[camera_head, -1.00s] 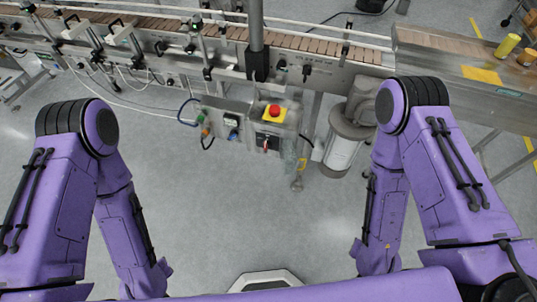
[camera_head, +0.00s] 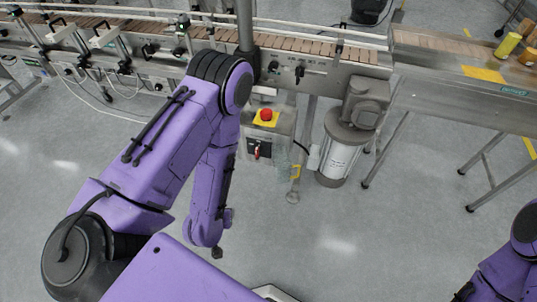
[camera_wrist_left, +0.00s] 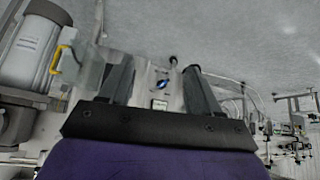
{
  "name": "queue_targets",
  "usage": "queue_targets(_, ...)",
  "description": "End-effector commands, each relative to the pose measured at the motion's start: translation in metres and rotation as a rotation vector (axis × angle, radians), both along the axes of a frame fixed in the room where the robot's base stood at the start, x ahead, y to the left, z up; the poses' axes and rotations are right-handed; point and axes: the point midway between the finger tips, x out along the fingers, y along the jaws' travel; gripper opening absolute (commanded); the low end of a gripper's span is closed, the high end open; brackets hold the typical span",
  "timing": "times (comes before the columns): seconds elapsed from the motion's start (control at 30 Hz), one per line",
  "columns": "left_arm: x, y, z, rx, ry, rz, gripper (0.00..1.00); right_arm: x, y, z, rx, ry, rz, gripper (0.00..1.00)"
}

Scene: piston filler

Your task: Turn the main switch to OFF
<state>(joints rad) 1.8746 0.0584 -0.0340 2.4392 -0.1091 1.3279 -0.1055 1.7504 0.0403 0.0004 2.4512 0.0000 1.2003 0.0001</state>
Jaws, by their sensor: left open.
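The main switch (camera_head: 257,151), a red handle on a dark plate, is on the front of the grey control box under the conveyor, below a red emergency stop (camera_head: 266,115) on yellow. The handle's exact angle is too small to read. My left arm covers the box's left part in the head view. In the left wrist view my left gripper (camera_wrist_left: 157,82) is open and empty, with part of the box's panel, a small blue control (camera_wrist_left: 163,84) and a white label (camera_wrist_left: 159,105), showing between its fingers. I cannot make out the main switch there. My right gripper is out of view.
A grey motor (camera_head: 340,150) hangs right of the box; it also shows in the left wrist view (camera_wrist_left: 33,45). A yellow hasp-like piece (camera_head: 296,171) sits at the box's right side. The conveyor (camera_head: 315,65) runs above. The floor in front is clear.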

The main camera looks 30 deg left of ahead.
Motion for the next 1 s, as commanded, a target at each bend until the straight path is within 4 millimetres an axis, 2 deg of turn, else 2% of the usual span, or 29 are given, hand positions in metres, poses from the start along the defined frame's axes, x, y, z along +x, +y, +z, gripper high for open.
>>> queue_targets(0.03, 0.026, 0.004, -0.05, 0.018, -0.077, -0.028, 0.63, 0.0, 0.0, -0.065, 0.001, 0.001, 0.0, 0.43)
queue_targets(0.1, 0.059, 0.007, -0.068, 0.048, -0.179, -0.071, 0.63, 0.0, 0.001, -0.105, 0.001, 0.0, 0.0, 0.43)
queue_targets(0.3, 0.137, 0.018, -0.103, 0.149, -0.466, -0.171, 0.63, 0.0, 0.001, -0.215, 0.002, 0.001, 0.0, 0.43)
queue_targets(0.4, 0.167, 0.023, -0.114, 0.208, -0.606, -0.207, 0.63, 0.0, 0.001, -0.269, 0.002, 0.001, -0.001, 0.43)
queue_targets(0.5, 0.189, 0.028, -0.117, 0.264, -0.732, -0.232, 0.63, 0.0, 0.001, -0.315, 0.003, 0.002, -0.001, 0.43)
queue_targets(0.6, 0.202, 0.031, -0.115, 0.309, -0.825, -0.246, 0.63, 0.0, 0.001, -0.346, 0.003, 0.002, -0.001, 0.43)
queue_targets(0.7, 0.209, 0.034, -0.11, 0.339, -0.885, -0.253, 0.63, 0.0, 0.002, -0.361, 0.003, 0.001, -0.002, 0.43)
queue_targets(0.87, 0.218, 0.036, -0.101, 0.356, -0.916, -0.258, 0.63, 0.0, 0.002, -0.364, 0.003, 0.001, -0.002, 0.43)
queue_targets(1.0, 0.243, 0.043, -0.099, 0.355, -0.917, -0.255, 0.63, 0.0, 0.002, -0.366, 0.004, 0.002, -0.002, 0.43)
